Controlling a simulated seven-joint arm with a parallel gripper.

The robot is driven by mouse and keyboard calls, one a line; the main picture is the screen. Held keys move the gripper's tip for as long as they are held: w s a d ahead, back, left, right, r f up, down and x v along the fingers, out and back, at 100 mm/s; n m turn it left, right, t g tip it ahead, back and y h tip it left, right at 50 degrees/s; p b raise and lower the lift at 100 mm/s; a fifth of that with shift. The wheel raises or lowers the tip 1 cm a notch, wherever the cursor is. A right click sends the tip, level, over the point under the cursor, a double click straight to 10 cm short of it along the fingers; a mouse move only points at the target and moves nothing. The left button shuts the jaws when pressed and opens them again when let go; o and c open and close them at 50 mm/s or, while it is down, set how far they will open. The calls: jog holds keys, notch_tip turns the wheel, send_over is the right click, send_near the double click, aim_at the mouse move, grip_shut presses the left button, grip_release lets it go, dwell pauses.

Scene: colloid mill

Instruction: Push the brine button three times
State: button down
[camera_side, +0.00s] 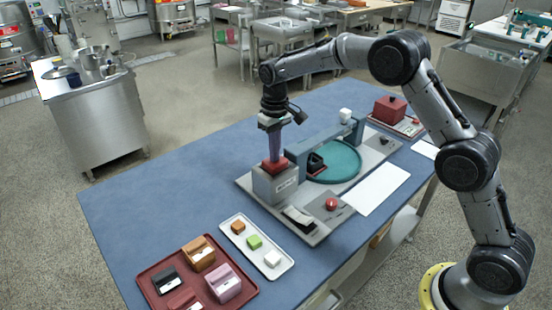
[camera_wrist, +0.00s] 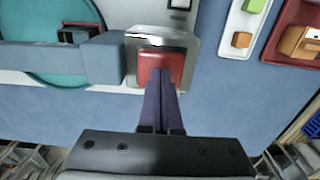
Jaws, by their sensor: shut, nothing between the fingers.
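A grey box (camera_side: 272,188) with a small label on its front stands at the left end of the grey machine base. A red square cap (camera_side: 275,166) sits on top of it; the label is too small to read, so I cannot tell for sure that this is the brine button. My gripper (camera_side: 274,155) points down with its fingers together and empty, its tips at the red cap. In the wrist view the fingertips (camera_wrist: 160,73) overlap the red cap (camera_wrist: 152,60); whether they touch it is unclear. A round red button (camera_side: 331,203) sits apart on the machine's front panel.
A teal round dish (camera_side: 340,160) and a grey bar lie right of the box. A white tray (camera_side: 282,270) holds small coloured blocks. A dark red tray (camera_side: 244,291) holds larger coloured pieces. The blue table's left side is clear.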

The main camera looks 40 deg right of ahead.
jog(key=shift+f, duration=0.85)
dwell(0.4)
jog(key=shift+r, duration=3.85)
jog(key=shift+f, duration=2)
